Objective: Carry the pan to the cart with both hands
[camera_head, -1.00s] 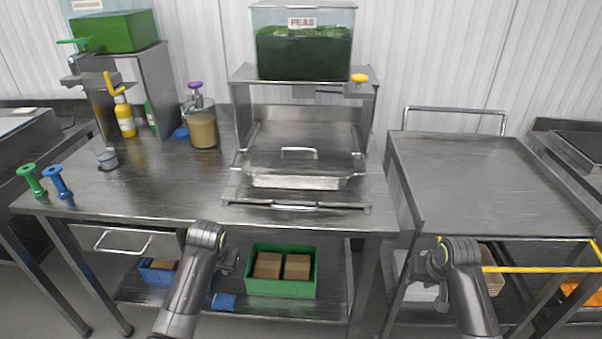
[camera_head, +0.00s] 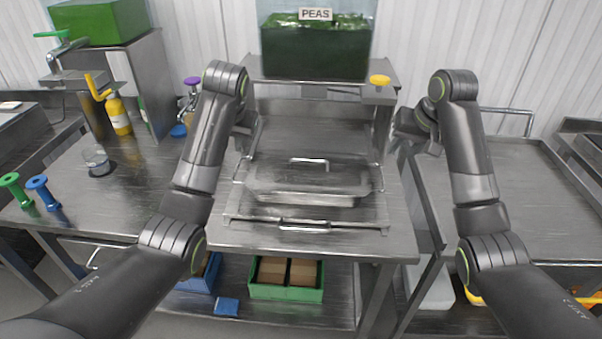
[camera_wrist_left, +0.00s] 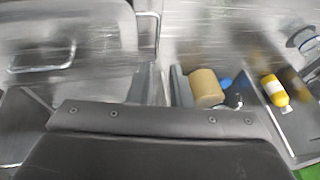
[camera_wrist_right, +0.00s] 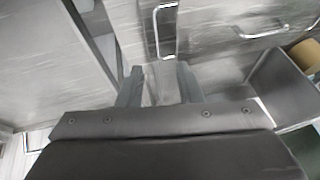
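The steel pan (camera_head: 305,196), closed by a lid with a bar handle, sits on the table below the peas dispenser, with wire handles at its left and right ends. My left gripper (camera_head: 246,135) is near the pan's left end, partly hidden by my wrist. In the left wrist view its fingers (camera_wrist_left: 163,84) are apart and empty, near the left wire handle (camera_wrist_left: 150,32). My right gripper (camera_head: 412,135) is to the right of the pan's right end; in the right wrist view its fingers (camera_wrist_right: 160,85) are open and empty, below a wire handle (camera_wrist_right: 165,32). The cart (camera_head: 530,185) stands at the right.
A sauce pump container and a yellow bottle (camera_head: 119,118) stand at the left.

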